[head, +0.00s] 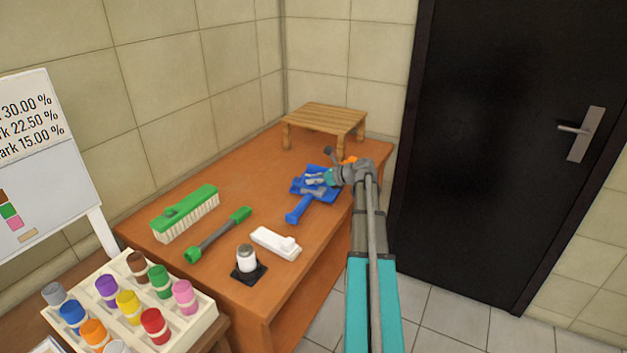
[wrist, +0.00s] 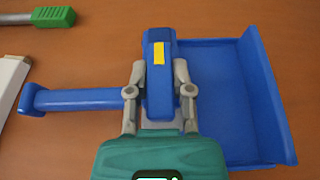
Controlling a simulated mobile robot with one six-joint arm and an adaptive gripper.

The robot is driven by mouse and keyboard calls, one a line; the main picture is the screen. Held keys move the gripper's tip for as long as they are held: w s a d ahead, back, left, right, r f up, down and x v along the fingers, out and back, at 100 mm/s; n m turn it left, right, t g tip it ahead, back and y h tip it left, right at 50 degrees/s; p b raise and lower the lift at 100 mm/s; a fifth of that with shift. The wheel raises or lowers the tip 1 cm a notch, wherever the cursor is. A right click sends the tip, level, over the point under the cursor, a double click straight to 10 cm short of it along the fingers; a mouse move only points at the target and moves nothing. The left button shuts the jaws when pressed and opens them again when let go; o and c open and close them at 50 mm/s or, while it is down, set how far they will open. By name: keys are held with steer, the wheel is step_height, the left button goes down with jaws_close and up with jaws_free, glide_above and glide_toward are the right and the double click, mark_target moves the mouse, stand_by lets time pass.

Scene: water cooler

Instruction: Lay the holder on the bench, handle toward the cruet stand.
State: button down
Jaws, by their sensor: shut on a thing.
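My gripper (head: 314,181) is over the far right part of the wooden bench (head: 210,262). In the wrist view its two grey fingers (wrist: 160,88) are shut on a blue block-like piece with a yellow strip, which I take as the holder (wrist: 159,40). Its near end is hidden by the gripper, and I cannot tell its handle. Below or behind it is a blue dustpan (wrist: 215,110), its handle (head: 297,212) pointing toward the near side of the bench. The small black stand with a white, grey-topped shaker, likely the cruet stand (head: 247,274), is at the near edge.
A green brush (head: 185,212), a green-ended grey tool (head: 218,235) and a white block (head: 275,243) lie on the bench. A small slatted wooden stand (head: 325,119) is at the back. A box of coloured-capped bottles (head: 206,316) is at the front left.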

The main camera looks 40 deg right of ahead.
steer(key=shift+f+b, duration=0.6)
stand_by(0.3)
steer(key=shift+c, duration=2.2)
jaws_free()
